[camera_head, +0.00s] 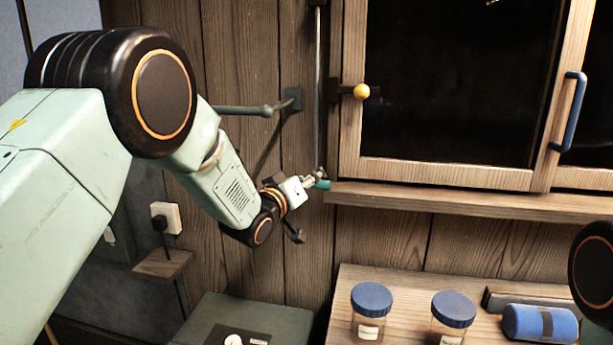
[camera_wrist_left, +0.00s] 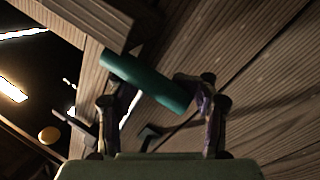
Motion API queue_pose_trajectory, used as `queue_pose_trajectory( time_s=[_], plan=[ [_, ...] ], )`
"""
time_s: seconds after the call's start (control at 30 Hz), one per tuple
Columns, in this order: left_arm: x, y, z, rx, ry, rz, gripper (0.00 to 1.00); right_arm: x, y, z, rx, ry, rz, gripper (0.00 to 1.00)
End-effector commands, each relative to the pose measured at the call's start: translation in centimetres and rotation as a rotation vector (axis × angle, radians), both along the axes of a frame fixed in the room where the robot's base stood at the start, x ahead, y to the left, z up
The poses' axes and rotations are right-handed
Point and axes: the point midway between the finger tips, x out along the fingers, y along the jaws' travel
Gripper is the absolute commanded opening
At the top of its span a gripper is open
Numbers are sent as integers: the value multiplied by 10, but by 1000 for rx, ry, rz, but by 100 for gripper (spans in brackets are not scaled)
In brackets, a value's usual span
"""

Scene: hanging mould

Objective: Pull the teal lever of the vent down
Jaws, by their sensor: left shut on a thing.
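The teal lever (camera_head: 323,184) is at the lower end of a thin upright metal rod (camera_head: 318,95), just left of the window sill. In the left wrist view the teal lever (camera_wrist_left: 150,82) lies slanted across my left gripper (camera_wrist_left: 158,98), between its fingers. My left gripper (camera_head: 314,180) is shut on the lever; in the head view its fingers are small and partly overlap it. My right gripper is out of view; only a dark joint of my right arm shows at the right edge.
The wooden sill (camera_head: 450,200) runs right beside the lever, under a window with a yellow knob (camera_head: 361,91) and a blue handle (camera_head: 568,112). A green wall arm (camera_head: 250,110) is behind my left arm.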

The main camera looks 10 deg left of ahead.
Motion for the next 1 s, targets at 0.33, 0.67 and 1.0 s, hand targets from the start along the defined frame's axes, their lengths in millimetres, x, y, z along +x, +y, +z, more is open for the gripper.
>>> queue_pose_trajectory(
  time_s=[0.33,0.67,1.0],
  plan=[
    [-5,-5,-17,19,36,-12,54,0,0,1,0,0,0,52],
    [-5,-4,-17,17,36,-11,82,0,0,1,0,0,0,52],
    [-5,-3,-17,14,36,-8,86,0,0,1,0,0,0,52]
  ],
)
